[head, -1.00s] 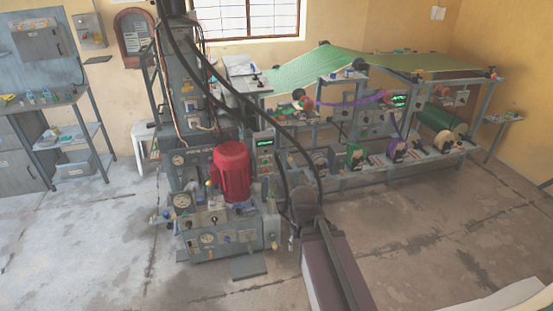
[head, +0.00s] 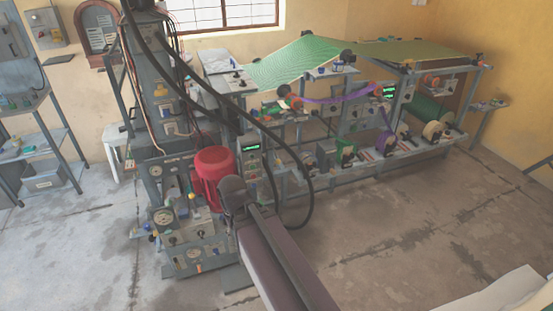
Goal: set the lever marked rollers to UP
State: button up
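The machine is a grey press with a red motor (head: 212,168) and a long frame of rollers to its right. Small knobs, switches and levers sit on the press's front panel (head: 186,240) and along the roller frame (head: 362,163). The markings are too small to read, so I cannot tell which lever is marked rollers or how it is set. My arm comes up from the bottom and its joint covers part of the press, right of and below the red motor. My gripper is not visible; it is hidden behind my arm or out of frame.
Green sheet (head: 300,62) runs over the top of the frame, with purple web (head: 340,96) below. Black hoses (head: 290,150) hang in front of the press. A shelf rack (head: 40,150) stands at the left. The concrete floor (head: 400,235) is clear in front of the frame.

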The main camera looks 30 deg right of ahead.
aim_at(278, 161)
jog(key=z, duration=0.3)
jog(key=i, duration=0.85)
jog(key=z, duration=0.5)
